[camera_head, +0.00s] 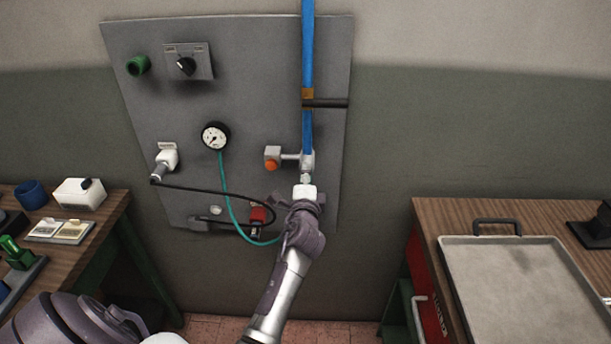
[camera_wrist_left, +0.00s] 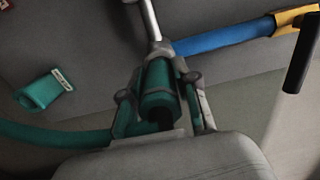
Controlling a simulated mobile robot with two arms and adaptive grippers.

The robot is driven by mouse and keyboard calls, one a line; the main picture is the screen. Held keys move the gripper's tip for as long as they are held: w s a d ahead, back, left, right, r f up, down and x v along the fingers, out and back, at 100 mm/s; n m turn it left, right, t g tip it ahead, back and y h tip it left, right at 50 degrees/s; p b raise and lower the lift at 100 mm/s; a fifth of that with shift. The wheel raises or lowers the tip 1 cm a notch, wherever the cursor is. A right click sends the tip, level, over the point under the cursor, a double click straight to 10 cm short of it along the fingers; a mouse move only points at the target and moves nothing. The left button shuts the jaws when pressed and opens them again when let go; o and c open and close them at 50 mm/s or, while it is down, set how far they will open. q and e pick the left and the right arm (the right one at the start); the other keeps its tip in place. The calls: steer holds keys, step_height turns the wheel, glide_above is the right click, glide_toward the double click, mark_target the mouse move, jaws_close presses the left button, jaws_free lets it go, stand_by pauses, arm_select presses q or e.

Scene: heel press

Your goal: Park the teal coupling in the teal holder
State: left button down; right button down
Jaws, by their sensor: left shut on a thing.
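My left gripper (camera_head: 306,190) is in front of the wall panel, below the blue pipe. In the left wrist view my left gripper (camera_wrist_left: 160,92) is shut on the teal coupling (camera_wrist_left: 158,88), with a teal hose (camera_wrist_left: 45,135) running off left. The coupling's top meets or lies just in front of a silver stem (camera_wrist_left: 151,22); I cannot tell if they are joined. A teal block with a white label (camera_wrist_left: 42,92), looking like the teal holder, is on the panel to the left. The head view shows a green round fitting (camera_head: 138,65) at upper left; whether it is the same thing is unclear.
A black hose (camera_head: 205,192) and the teal hose (camera_head: 229,205) hang left of my arm. Benches stand at both sides.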

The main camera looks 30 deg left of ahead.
arm_select(q)
steer(key=shift+p+v, duration=0.3)
steer(key=shift+v, duration=2.55)
steer(key=shift+s+d, duration=0.1)
steer(key=shift+d, duration=0.05)
